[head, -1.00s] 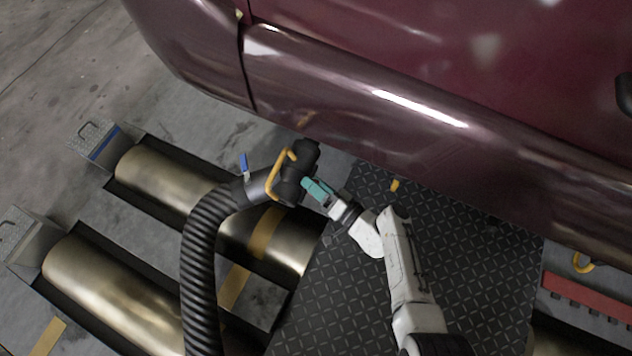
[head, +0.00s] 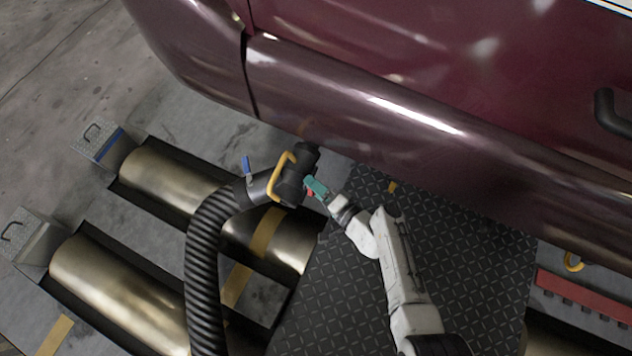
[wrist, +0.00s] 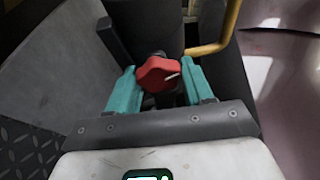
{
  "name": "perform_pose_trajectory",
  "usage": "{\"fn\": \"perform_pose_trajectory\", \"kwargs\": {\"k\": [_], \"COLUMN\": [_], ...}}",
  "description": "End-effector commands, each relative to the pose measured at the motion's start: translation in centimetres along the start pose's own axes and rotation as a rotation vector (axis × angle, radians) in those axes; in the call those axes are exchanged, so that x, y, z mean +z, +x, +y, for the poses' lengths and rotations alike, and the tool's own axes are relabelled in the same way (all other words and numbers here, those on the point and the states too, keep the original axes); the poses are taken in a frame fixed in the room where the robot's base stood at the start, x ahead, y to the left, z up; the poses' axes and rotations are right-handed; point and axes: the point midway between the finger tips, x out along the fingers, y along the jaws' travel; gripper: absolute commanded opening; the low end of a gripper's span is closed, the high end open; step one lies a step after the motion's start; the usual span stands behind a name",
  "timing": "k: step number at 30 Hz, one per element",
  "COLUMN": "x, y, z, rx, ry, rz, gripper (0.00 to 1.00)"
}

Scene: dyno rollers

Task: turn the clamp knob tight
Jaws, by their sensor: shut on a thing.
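My gripper is shut on the knob. In the head view my gripper (head: 317,187) is at the right side of the black hose nozzle (head: 291,188), and a small bit of the red knob (head: 310,192) shows beside the fingers. The nozzle has a yellow handle (head: 279,172) and sits at the end of a ribbed black hose (head: 201,270). The clamp behind the knob is mostly hidden.
The maroon car's sill (head: 370,110) runs just above and behind the nozzle. Metal rollers (head: 110,285) lie in the floor at left. A black tread plate (head: 330,300) lies under my arm. A blue lever (head: 247,166) stands up near the hose end.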

Motion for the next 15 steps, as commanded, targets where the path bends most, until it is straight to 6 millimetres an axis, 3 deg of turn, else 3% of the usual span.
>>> {"fn": "perform_pose_trajectory", "kwargs": {"k": [15], "x": [-0.11], "y": [0.11], "z": [-0.10], "rx": [0.035], "ry": [0.100], "rz": [0.002], "gripper": [0.20]}}
